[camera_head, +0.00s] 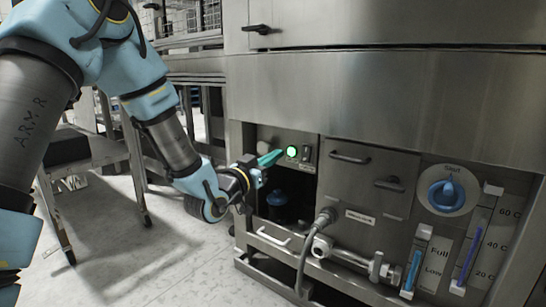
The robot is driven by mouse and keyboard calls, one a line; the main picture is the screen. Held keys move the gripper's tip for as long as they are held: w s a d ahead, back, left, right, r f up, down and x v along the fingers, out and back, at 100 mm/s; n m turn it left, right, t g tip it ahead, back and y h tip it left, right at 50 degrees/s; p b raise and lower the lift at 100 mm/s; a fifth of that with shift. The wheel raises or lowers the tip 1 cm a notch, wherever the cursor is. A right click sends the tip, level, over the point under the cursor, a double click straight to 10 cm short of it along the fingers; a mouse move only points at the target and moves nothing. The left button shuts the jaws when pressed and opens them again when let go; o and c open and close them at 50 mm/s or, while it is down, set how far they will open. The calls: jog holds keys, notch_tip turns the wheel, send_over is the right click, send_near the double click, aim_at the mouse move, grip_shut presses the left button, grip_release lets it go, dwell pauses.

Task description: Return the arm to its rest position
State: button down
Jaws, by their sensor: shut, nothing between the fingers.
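My arm, blue with dark grey sections, reaches in from the left in the head view. My gripper (270,158) is at its end, with teal fingers shut and nothing seen between them. The fingertips are just left of a lit green button (292,151) on the washer's small control panel (305,145). I cannot tell whether they touch the panel. The steel washer (380,95) fills the right half of the view.
A blue dial (446,195) and two level gauges (415,262) are at the right. A pipe with a hose (310,245) runs along the bottom front. A steel cart (95,160) stands at the left. Grey floor (140,255) is clear below the arm.

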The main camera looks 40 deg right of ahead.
jog(key=w+a+f+n+t+y, duration=0.2)
jog(key=w+a+f+y, duration=0.3)
jog(key=w+a, duration=0.4)
jog(key=w+a+f+n+y, duration=0.25)
jog(key=a+y, duration=0.25)
jog(key=a, duration=0.6)
jog(key=w+a+f+n+y, duration=0.1)
jog(key=a+f+n+y, duration=0.2)
jog(key=a, duration=0.9)
jog(key=s+a+r+n+g+y+p, duration=0.1)
jog(key=s+a+n+g+y, duration=0.2)
jog(key=s+a, duration=0.55)
jog(key=s+a+n+g+y+p, duration=0.1)
jog(key=s+a+n+g+y, duration=0.3)
jog(key=a, duration=0.7)
notch_tip(320, 180, up, 38)
jog(key=t+h+p, duration=0.1)
jog(key=p, duration=3.6)
jog(key=shift+s+d+f+m+t, duration=0.2)
jog(key=shift+s+d+m+t, duration=0.1)
jog(key=shift+d+m, duration=0.1)
